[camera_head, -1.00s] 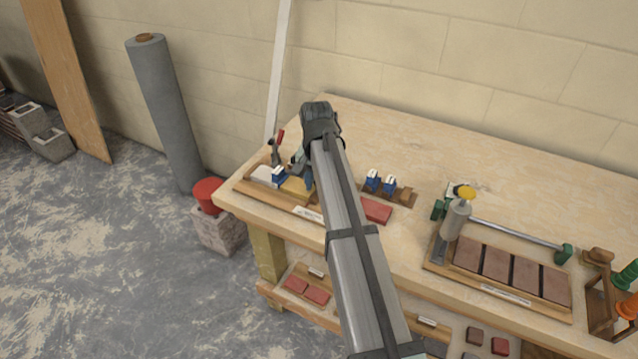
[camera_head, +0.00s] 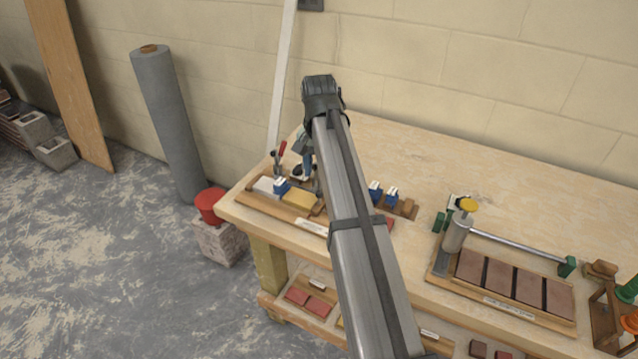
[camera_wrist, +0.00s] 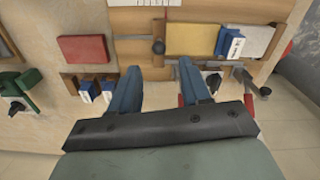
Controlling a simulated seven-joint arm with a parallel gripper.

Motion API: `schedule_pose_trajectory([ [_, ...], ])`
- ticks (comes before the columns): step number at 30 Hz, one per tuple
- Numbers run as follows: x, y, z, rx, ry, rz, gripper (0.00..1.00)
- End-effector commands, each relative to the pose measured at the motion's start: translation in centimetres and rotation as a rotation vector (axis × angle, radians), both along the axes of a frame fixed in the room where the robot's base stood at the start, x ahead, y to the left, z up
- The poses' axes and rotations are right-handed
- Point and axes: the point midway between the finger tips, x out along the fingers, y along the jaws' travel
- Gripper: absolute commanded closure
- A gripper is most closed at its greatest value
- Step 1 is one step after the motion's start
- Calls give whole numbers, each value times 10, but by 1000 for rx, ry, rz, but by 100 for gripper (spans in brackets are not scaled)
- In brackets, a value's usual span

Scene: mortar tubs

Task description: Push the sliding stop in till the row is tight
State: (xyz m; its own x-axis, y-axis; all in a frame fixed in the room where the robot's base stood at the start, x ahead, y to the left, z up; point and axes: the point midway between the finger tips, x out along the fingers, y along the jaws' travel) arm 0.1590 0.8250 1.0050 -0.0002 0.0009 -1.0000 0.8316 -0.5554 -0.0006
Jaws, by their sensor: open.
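The row lies in a wooden tray (camera_head: 258,206) at the bench's left end: a pale block (camera_head: 264,186), a blue spacer (camera_head: 281,187) with a white face and a yellow block (camera_head: 299,199). In the wrist view the yellow block (camera_wrist: 190,39) lies beside a dark upright knob (camera_wrist: 158,46), which seems to belong to the sliding stop, a brown wooden piece. Whether they touch I cannot tell. My gripper (camera_wrist: 160,72) is open and empty, its fingers apart near the tray's edge on the knob's side. My arm partly hides the tray's right end in the head view.
A red-handled clamp (camera_head: 280,152) stands behind the pale block. A red block (camera_wrist: 84,48) and a rack with two blue spacers (camera_head: 375,191) lie beside the tray. A second tray (camera_head: 530,312) of brown blocks is at right. The bench's back is clear.

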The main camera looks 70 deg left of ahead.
Motion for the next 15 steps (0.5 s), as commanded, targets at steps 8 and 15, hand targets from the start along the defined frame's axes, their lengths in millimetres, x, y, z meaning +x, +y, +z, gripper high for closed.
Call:
schedule_pose_trajectory([
  [8,0,1,39,1,-1,0,53],
  [15,0,0,48,0,0,0,53],
])
